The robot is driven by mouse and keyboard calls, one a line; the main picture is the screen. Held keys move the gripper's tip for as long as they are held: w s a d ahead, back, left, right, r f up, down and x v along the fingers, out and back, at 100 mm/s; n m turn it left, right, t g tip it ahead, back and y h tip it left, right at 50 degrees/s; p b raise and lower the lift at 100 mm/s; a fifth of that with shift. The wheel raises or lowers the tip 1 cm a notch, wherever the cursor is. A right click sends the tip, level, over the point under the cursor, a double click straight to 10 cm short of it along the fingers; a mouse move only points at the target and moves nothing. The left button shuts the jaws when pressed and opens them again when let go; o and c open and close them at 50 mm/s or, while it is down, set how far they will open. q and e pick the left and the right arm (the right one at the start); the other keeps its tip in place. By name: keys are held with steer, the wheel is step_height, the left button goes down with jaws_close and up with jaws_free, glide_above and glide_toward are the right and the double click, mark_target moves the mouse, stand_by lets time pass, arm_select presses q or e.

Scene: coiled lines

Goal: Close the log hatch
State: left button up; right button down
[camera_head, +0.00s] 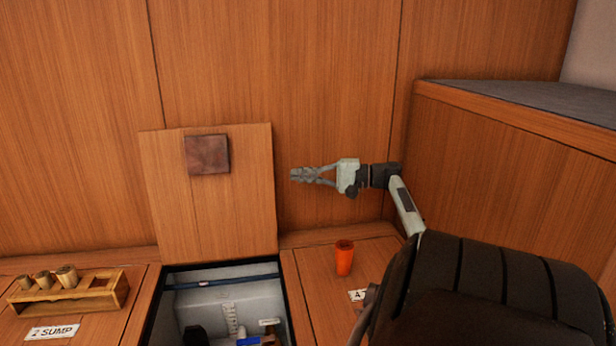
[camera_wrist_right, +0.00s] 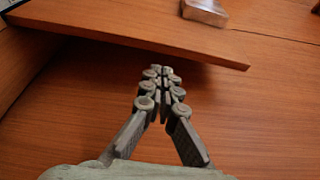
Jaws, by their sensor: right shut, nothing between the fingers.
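The log hatch lid (camera_head: 240,205) is a wooden panel that stands raised against the back wall, open, in the head view. A dark reddish-brown square plate (camera_head: 207,155) is on its face. Below it the hatch opening (camera_head: 215,272) shows a pale compartment. My right gripper (camera_head: 297,174) is shut and empty, just right of the lid and apart from it in the head view. In the right wrist view the shut fingers (camera_wrist_right: 160,75) point toward the lid's edge (camera_wrist_right: 150,42), and the square plate (camera_wrist_right: 205,12) shows at the top. My left gripper is not in view.
An orange cup (camera_head: 344,257) stands on the bench right of the opening, by a label marked A (camera_head: 357,295). Left are a wooden rack (camera_head: 107,290) with several cylinders and a SUMP label (camera_head: 52,332). A blue bar (camera_head: 225,281) crosses the opening. A wooden cabinet (camera_head: 500,170) bounds the right.

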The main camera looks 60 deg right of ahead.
steer(key=shift+b+x, duration=0.3)
steer(key=shift+x, duration=2.5)
steer(key=shift+s, duration=0.1)
